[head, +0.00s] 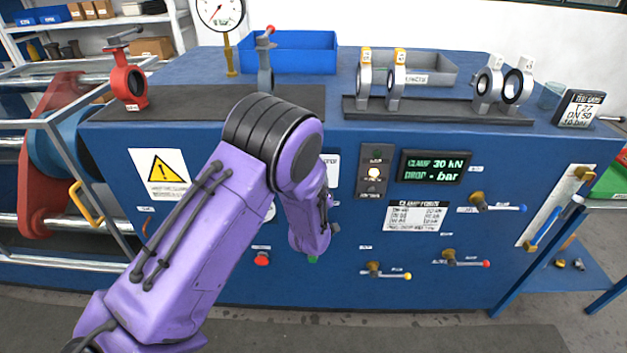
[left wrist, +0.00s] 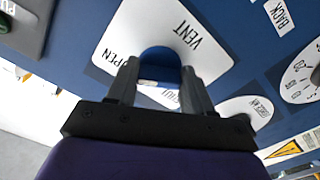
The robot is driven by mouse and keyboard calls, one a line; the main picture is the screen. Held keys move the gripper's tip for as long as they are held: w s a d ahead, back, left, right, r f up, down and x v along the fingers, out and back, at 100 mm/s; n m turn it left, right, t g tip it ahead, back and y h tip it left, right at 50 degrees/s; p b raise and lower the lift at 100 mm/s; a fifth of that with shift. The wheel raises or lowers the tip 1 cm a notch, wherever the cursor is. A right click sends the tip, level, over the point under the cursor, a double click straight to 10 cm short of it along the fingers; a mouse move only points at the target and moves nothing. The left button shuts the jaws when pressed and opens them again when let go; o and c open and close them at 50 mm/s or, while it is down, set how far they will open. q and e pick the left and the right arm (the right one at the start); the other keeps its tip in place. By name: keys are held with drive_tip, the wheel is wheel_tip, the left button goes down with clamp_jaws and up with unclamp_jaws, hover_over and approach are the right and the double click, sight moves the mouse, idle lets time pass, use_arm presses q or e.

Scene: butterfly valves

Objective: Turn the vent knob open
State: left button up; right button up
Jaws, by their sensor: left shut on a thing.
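The blue vent knob (left wrist: 159,60) sits on a white plate (left wrist: 128,28) in the left wrist view. The plate reads VENT, OPEN and, partly covered, SHUT. My left gripper (left wrist: 158,78) has one finger on each side of the knob and is shut on it. In the head view my purple left arm reaches to the blue panel front, and its left gripper (head: 328,210) is mostly hidden behind the wrist. The knob is hidden there. How far the knob is turned is hard to tell. My right gripper is in neither view.
The blue cabinet front carries a display (head: 433,166), a red button (head: 262,259) and several small levers, such as a blue-tipped one (head: 495,205). Valves stand on top, including a red one (head: 128,84) at left. A blue bin (head: 290,52) sits behind.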

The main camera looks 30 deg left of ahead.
use_arm(q)
drive_tip(key=shift+r, duration=0.1)
drive_tip(key=o, duration=1)
drive_tip(key=shift+w, duration=0.1)
drive_tip(key=shift+o, duration=0.2)
drive_tip(key=b+v, duration=0.2)
drive_tip(key=v, duration=0.8)
drive_tip(key=shift+s, duration=0.2)
drive_tip(key=shift+d, duration=0.1)
